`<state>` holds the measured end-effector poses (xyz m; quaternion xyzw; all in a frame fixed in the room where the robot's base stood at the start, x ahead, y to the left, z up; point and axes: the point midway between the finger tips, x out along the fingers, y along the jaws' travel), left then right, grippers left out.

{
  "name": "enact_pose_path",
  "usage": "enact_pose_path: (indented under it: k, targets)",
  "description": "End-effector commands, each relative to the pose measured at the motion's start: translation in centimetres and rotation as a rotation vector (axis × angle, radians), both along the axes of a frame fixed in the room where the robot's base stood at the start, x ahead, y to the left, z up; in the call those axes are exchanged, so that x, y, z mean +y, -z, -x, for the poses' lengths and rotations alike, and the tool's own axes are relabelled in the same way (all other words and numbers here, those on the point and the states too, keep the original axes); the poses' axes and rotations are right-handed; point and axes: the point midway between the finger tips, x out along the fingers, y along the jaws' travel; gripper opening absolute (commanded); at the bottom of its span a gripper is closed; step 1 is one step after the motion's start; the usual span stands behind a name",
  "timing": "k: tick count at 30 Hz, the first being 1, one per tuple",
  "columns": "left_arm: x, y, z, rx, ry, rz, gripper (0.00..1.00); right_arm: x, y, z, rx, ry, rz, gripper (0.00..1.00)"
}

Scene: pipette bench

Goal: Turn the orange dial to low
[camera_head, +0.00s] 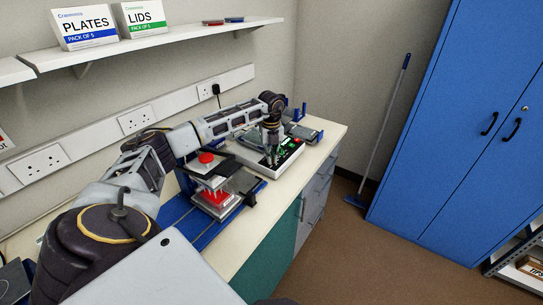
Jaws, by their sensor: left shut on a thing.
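My left gripper (271,155) points down at the white front panel of a bench device (290,158) with a dark top and small green and red marks. It is shut at the panel, on what appears to be the orange dial. The dial itself is hidden by the fingers, so its setting cannot be read. My left arm reaches in from the left, over the bench. My right gripper is not in view.
A blue-framed rig (247,198) with a red knob (206,157) and red-topped parts stands close to my left arm. Another blue-and-grey device (304,131) sits behind. The bench's front edge and the floor (345,250) beyond are clear.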

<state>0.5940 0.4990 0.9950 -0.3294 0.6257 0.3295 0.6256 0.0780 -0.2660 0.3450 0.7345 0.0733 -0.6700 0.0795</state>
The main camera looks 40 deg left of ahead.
Motion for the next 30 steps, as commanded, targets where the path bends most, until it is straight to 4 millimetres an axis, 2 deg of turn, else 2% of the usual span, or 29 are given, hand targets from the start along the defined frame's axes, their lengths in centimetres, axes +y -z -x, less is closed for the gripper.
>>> enact_pose_path:
  k: [6, 15, 30]
  targets:
    - [0.04, -0.08, 0.03, -0.002, 0.159, 0.000, 0.00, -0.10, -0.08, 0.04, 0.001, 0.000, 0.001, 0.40]
    - [0.11, -0.09, 0.08, -0.002, 0.305, 0.000, 0.00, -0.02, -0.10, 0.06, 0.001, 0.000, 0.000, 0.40]
    - [0.13, -0.10, 0.09, -0.002, 0.352, 0.000, 0.00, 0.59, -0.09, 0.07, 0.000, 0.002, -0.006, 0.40]
